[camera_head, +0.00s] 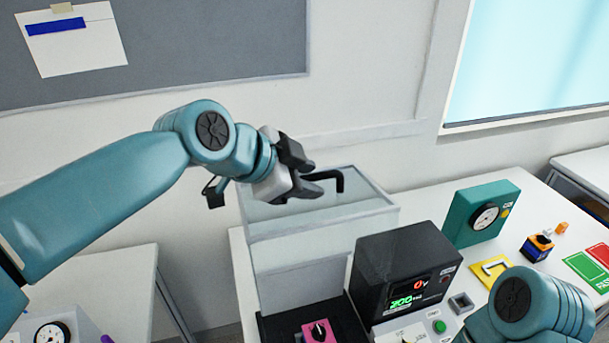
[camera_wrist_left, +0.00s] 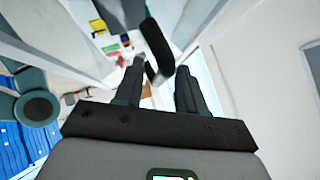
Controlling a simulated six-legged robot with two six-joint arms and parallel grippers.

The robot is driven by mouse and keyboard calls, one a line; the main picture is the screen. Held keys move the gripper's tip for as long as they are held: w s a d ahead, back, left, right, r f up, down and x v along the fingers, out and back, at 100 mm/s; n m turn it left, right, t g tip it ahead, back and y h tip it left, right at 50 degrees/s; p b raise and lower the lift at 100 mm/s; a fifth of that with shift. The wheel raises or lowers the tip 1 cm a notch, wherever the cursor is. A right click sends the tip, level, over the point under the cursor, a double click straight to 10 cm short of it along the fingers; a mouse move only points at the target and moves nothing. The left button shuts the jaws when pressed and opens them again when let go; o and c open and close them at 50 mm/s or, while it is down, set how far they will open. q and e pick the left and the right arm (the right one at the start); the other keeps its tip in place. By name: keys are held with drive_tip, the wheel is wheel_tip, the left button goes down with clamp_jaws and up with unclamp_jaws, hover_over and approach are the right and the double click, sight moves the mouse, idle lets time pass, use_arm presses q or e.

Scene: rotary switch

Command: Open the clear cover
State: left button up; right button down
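The clear cover (camera_head: 352,208) is a tall see-through box with a black bent handle (camera_head: 340,182) at its top. It stands over the back of a black base; I cannot tell whether it is seated or raised. A pink rotary switch panel (camera_head: 318,332) with a dark knob is on the base, cut by the lower picture edge. My left gripper (camera_head: 316,180) is at the handle, fingers apart. In the left wrist view the handle (camera_wrist_left: 155,45) lies between the open fingers (camera_wrist_left: 160,70), with gaps visible. My right gripper is out of view; only part of its arm shows.
A black box with a green display (camera_head: 408,268) stands just right of the cover. A teal gauge box (camera_head: 482,214), a yellow panel (camera_head: 492,272) and red and green panels lie farther right on the white table. The wall is behind the cover.

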use_arm(q)
drive_tip(key=shift+w, duration=0.1)
drive_tip(key=shift+a+r, duration=0.1)
drive_tip(key=shift+r, duration=0.1)
drive_tip(key=b+v, duration=0.1)
drive_tip(key=v, duration=1.5)
drive_tip(key=shift+f+b, duration=0.2)
drive_tip(key=shift+b, duration=0.2)
drive_tip(key=shift+s, duration=0.25)
